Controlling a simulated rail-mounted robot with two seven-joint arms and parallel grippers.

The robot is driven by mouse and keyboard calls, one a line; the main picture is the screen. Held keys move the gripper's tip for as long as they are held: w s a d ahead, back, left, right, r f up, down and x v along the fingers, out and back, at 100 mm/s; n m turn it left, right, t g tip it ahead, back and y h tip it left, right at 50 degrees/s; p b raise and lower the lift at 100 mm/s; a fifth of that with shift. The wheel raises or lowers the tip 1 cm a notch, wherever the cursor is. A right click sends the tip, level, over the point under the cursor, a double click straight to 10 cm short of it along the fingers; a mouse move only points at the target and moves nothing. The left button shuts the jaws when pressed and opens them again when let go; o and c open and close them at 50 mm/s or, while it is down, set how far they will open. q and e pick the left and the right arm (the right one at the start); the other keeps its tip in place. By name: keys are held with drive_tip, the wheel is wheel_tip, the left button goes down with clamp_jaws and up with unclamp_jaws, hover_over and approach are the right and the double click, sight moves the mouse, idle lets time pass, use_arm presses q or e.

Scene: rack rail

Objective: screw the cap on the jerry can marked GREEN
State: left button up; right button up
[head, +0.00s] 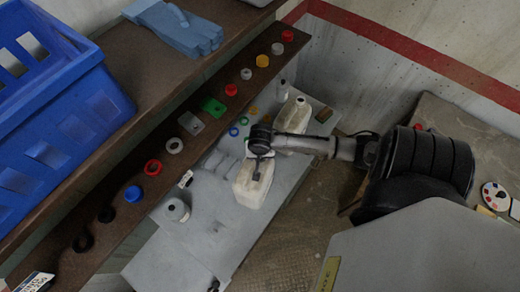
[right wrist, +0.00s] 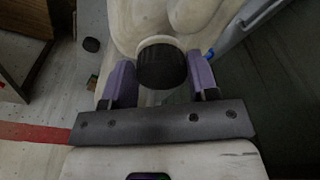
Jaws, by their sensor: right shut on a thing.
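My right gripper (head: 257,174) reaches down over a whitish jerry can (head: 250,193) on the grey lower shelf. In the right wrist view its purple fingers (right wrist: 162,84) are shut on a black cap (right wrist: 161,66), one on each side. The pale body of a can (right wrist: 150,20) is right behind the cap. I cannot tell whether the cap sits on a neck. A second whitish jerry can (head: 294,116) stands farther back. No GREEN marking is readable on either can. My left gripper is not in view.
A brown upper shelf holds a row of caps and rings, including a red ring (head: 153,167), a blue cap (head: 133,193) and a green piece (head: 213,107). A blue crate (head: 60,110) and blue gloves (head: 178,27) lie above. A white bottle (head: 177,210) stands on the grey shelf.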

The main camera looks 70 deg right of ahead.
drive_tip(key=shift+m, duration=1.1)
drive_tip(key=o, duration=1.1)
drive_tip(key=shift+o, duration=0.2)
drive_tip(key=shift+r, duration=0.1)
drive_tip(key=shift+r, duration=3.9)
